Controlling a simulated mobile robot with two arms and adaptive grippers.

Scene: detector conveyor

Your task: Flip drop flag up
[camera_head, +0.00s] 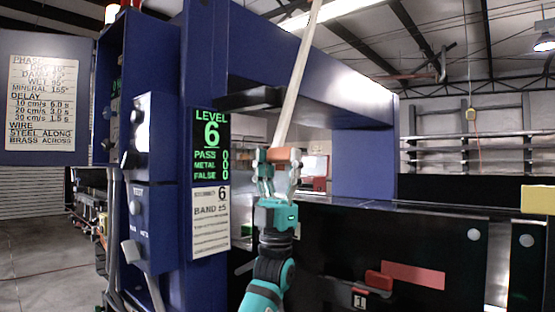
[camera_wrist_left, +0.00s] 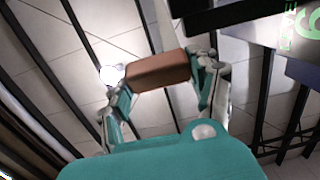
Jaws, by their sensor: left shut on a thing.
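My left gripper (camera_head: 279,165) is raised in front of the blue machine, fingers up. It is shut on a brown block (camera_head: 282,154), which also shows between the fingertips in the left wrist view (camera_wrist_left: 157,69). A long pale stick (camera_head: 298,75) rises from the block, leaning slightly right, out of the top of the head view. A red tab (camera_head: 378,280) sits on the dark front panel, low and right of my left gripper, beside a white tag marked 1 (camera_head: 359,299). I cannot tell for certain whether this tab is the drop flag. My right gripper is out of view.
The blue detector frame (camera_head: 365,160) arches over the conveyor behind my gripper. A green screen (camera_head: 211,145) reads LEVEL 6 with zero counts. A control box with knobs (camera_head: 145,200) stands left. A flat red patch (camera_head: 413,275) lies right of the tab. A yellow block (camera_head: 537,200) is far right.

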